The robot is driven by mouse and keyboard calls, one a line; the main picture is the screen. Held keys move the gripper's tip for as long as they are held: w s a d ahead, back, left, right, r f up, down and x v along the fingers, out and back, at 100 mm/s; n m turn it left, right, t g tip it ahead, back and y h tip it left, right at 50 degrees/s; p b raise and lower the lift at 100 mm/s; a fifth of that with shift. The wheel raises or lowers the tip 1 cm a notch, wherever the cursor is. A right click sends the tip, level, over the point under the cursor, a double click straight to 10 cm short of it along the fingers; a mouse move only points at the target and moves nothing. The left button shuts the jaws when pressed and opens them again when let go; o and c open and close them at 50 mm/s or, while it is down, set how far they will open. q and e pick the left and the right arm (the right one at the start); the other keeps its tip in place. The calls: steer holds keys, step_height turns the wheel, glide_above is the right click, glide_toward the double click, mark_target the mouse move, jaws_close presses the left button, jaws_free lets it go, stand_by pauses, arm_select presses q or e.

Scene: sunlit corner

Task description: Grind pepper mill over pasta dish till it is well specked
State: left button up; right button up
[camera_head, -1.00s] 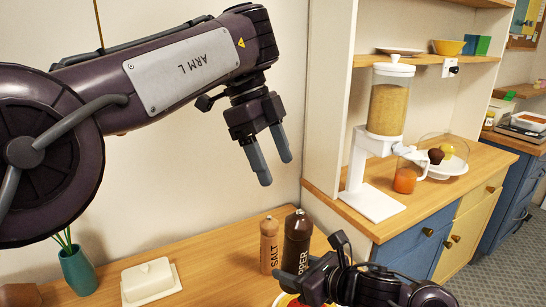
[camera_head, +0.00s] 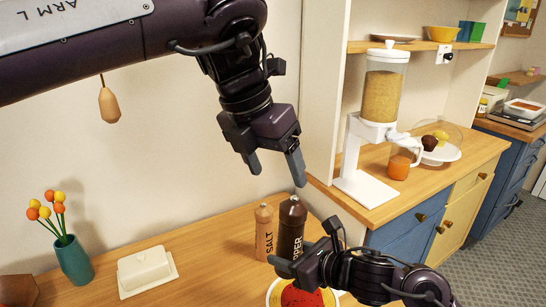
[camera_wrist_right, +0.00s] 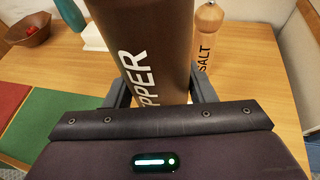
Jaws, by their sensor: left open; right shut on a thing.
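The dark brown pepper mill (camera_head: 291,228) stands upright at the back right of the wooden table, and its lettering shows in the right wrist view (camera_wrist_right: 153,50). My right gripper (camera_head: 290,262) is shut on it, with one finger on each side in the wrist view. The pasta dish (camera_head: 303,297), a pale plate with red sauce, shows at the bottom of the head view, partly hidden by my right arm. My left gripper (camera_head: 275,170) is open and empty above the mill's top, apart from it.
A lighter wooden salt mill (camera_head: 264,232) stands just left of the pepper mill. A white butter dish (camera_head: 146,268) and a teal vase with flowers (camera_head: 75,262) are farther left. A cereal dispenser (camera_head: 378,120) stands on the side counter (camera_head: 440,186).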

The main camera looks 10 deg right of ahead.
mark_target(292, 205)
arm_select(q)
steer(key=d+f+m, duration=0.1)
steer(key=f, duration=0.2)
steer(key=w+d+f+m, duration=0.1)
steer(key=f, duration=0.2)
steer(key=d+f+m+t, duration=0.1)
steer(key=f, duration=0.2)
steer(key=shift+w+d+f+m, duration=0.2)
steer(key=shift+w+d+m, duration=0.1)
steer(key=shift+w, duration=0.05)
steer(key=c, duration=1)
steer(key=m+g, duration=0.2)
steer(key=m, duration=0.3)
steer(key=shift+c, duration=0.2)
steer(key=m+g, duration=0.1)
steer(key=m, duration=0.3)
steer(key=shift+m+g, duration=0.4)
steer(key=m, duration=0.2)
steer(key=m+g+y, duration=0.1)
steer(key=m, duration=0.1)
steer(key=shift+m+g, duration=0.3)
steer(key=shift+m, duration=0.1)
steer(key=m+y, duration=0.1)
steer(key=m, duration=0.1)
steer(key=m+g, duration=0.1)
steer(key=m, duration=0.1)
steer(key=shift+s+m+y, duration=0.1)
steer(key=shift+m+y, duration=0.3)
